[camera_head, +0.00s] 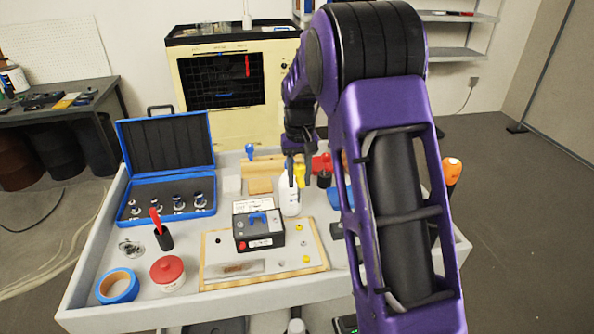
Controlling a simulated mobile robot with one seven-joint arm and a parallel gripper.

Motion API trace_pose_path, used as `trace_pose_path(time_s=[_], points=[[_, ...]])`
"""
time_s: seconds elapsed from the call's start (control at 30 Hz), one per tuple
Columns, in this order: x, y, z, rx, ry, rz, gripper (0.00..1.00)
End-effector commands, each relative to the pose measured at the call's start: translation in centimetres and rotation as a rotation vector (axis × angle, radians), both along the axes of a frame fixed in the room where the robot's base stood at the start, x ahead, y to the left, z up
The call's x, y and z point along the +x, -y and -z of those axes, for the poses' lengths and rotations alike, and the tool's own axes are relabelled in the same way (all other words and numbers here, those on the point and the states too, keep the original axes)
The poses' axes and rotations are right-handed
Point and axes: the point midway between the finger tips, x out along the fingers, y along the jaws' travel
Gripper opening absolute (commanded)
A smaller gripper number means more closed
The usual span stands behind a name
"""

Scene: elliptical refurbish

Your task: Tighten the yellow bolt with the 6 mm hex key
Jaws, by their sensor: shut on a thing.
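My gripper (297,168) is at the end of the purple arm, pointing down above the back middle of the tray table. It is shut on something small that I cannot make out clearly. A yellow piece (300,176) shows right at the fingers; I cannot tell whether it is held or stands behind. Two small yellow bolt-like spots, one at the front right (306,259) and one further back (303,229), show on the pale board (216,279). No hex key can be identified for certain, and no size marking is readable.
A white bottle (289,198) stands just below my gripper. A black box (260,237) sits on the board. A blue open case (165,150), red-lidded jar (167,272), blue tape roll (117,287) and black cup with a red handle (164,239) stand left. My arm hides the table's right part.

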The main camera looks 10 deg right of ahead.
Motion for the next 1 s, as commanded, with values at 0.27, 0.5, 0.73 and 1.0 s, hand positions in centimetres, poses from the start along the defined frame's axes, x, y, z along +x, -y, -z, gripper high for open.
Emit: trace_pose_path(time_s=[0.27, 0.5, 0.73, 1.0], points=[[0.0, 0.0, 1.7, 0.0, 0.0, 0.0, 0.0], [0.0, 0.0, 4.0, 0.0, 0.0, 0.0, 0.0], [0.0, 0.0, 6.2, 0.0, -0.001, 0.0, 0.0], [0.0, 0.0, 7.5, 0.0, 0.0, 0.0, 0.0]])
